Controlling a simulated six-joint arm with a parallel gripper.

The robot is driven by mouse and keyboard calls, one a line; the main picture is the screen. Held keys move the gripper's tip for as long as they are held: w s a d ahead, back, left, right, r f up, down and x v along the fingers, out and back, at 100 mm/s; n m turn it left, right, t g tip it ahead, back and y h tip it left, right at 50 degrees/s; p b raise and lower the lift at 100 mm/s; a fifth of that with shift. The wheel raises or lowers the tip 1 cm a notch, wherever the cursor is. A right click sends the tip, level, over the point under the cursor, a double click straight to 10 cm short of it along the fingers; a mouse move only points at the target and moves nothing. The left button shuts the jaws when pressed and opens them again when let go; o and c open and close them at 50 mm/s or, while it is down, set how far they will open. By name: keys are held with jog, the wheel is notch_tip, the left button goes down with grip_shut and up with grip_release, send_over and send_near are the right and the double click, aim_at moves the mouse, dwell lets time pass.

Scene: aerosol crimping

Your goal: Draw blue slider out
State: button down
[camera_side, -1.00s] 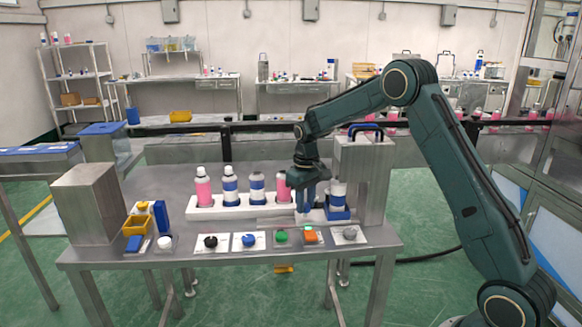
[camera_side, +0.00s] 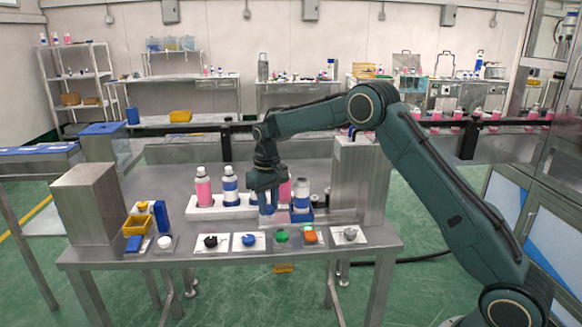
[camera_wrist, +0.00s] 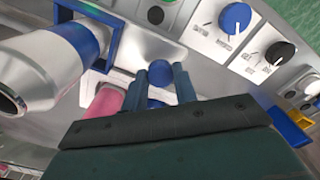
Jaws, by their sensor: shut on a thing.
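The blue slider (camera_side: 303,217) sits in front of the metal press housing and carries an aerosol can (camera_side: 301,190) with a blue and white body. In the wrist view, the slider's square blue frame (camera_wrist: 116,35) surrounds the base of the silver, blue and white can (camera_wrist: 60,62). My gripper (camera_side: 268,208) is just left of the slider in the side view. In the wrist view, my gripper (camera_wrist: 162,85) is shut on the slider's round blue knob (camera_wrist: 158,70), between its two fingers. The gripper hides part of the bottle row behind it.
A white rack (camera_side: 232,212) holds several pink and blue bottles behind and left of the gripper. Several coloured knobs, such as a blue knob (camera_side: 249,240), line the table's front edge. The metal press housing (camera_side: 358,180) stands at right. Yellow bins (camera_side: 137,226) and a metal box stand at left.

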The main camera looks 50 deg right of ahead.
jog(key=shift+w+a+r, duration=0.1)
jog(key=shift+w+a, duration=0.1)
jog(key=shift+w, duration=0.05)
jog(key=c, duration=1.1)
grip_release()
jog(key=shift+r, duration=0.15)
notch_tip(320, 180, up, 13)
jog(key=shift+r, duration=0.2)
